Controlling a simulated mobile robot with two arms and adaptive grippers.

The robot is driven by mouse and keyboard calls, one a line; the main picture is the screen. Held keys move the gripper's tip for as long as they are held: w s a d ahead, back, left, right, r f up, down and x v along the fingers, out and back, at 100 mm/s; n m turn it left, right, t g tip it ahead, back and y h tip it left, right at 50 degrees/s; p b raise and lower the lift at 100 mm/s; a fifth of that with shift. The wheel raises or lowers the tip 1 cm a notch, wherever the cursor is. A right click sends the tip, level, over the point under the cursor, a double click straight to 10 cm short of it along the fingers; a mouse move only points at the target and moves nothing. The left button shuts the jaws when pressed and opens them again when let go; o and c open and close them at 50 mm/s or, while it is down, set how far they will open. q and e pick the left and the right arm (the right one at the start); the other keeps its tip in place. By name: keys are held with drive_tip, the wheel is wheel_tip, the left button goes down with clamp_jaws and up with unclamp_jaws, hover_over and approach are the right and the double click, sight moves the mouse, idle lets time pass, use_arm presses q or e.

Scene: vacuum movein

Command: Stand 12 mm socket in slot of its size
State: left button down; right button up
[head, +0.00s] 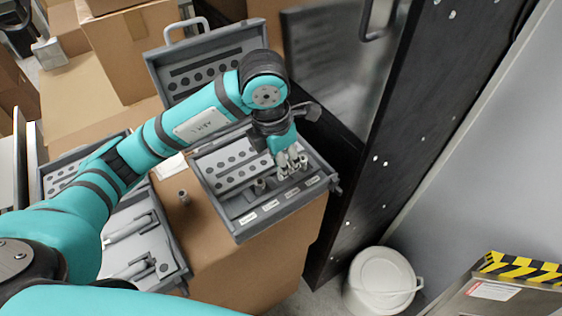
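An open grey socket case (240,232) lies on a cardboard box, with rows of round slots and several white labels along its front edge; their print is too small to read. My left gripper (291,163) points down over the right part of the case, close to a cluster of metal sockets. Its fingers and the sockets blend together, so I cannot tell whether it holds one. One socket (259,187) stands in the case left of the gripper. Another socket (184,197) stands outside, on the cardboard left of the case. I cannot read which is 12 mm. My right gripper is out of view.
A second open grey case (172,240) with long tools lies to the left, partly behind my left arm. The first case's lid (205,52) stands up behind. A dark cabinet (400,110) rises close on the right. A white bin (382,280) stands on the floor.

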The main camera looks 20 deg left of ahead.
use_arm(q)
drive_tip(key=shift+w+a, duration=0.2)
drive_tip(key=shift+w, duration=0.1)
drive_tip(key=shift+f, duration=0.2)
wheel_tip(320, 180, down, 2)
drive_tip(key=shift+f+p, duration=0.15)
drive_tip(key=shift+p, duration=0.8)
drive_tip(key=shift+f, duration=0.6)
drive_tip(key=c, duration=1.1)
unclamp_jaws()
drive_tip(key=shift+c, duration=0.2)
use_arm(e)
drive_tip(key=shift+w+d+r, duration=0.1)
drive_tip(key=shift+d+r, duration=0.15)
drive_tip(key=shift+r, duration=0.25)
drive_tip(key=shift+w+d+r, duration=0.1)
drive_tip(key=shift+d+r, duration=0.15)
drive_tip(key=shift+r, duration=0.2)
